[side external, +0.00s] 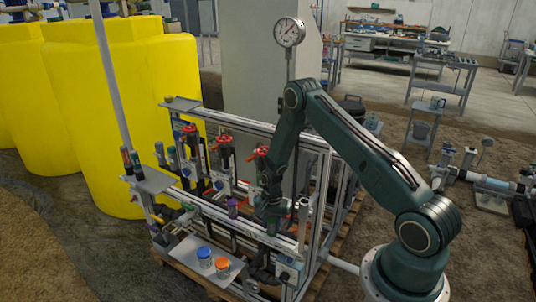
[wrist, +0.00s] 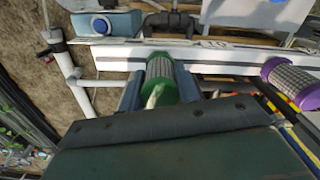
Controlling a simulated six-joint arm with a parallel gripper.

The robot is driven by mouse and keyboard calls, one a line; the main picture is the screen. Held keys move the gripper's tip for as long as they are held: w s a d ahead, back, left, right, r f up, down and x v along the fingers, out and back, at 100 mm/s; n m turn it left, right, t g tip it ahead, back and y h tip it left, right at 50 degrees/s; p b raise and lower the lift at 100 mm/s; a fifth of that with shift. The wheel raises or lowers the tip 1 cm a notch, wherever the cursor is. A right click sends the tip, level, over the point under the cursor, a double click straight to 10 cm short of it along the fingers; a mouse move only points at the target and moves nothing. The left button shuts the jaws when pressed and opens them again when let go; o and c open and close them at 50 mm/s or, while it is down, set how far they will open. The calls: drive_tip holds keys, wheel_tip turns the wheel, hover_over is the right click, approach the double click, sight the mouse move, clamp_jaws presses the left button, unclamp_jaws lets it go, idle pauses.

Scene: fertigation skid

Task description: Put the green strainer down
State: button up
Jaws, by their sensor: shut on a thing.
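The green strainer (wrist: 160,72), with green ends and a pale mesh middle, sits between the two fingers of my gripper (wrist: 160,92) in the wrist view. The fingers are shut on it, one on each side. Its far end appears against a light rail (wrist: 220,57); I cannot tell whether it touches. In the side view my gripper (side external: 271,218) is low over the front of the skid frame, and I cannot make out the strainer there.
A purple strainer (wrist: 291,82) lies to the right in the wrist view. A box with a blue knob (wrist: 104,24) is beyond the rail. In the side view, a metal tray (side external: 184,251) holds blue and orange-capped jars. Red-handled valves (side external: 223,137) stand behind.

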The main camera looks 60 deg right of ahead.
drive_tip(key=shift+f, duration=0.15)
drive_tip(key=o, duration=1.1)
drive_tip(key=shift+c, duration=0.2)
drive_tip(key=shift+r, duration=6.2)
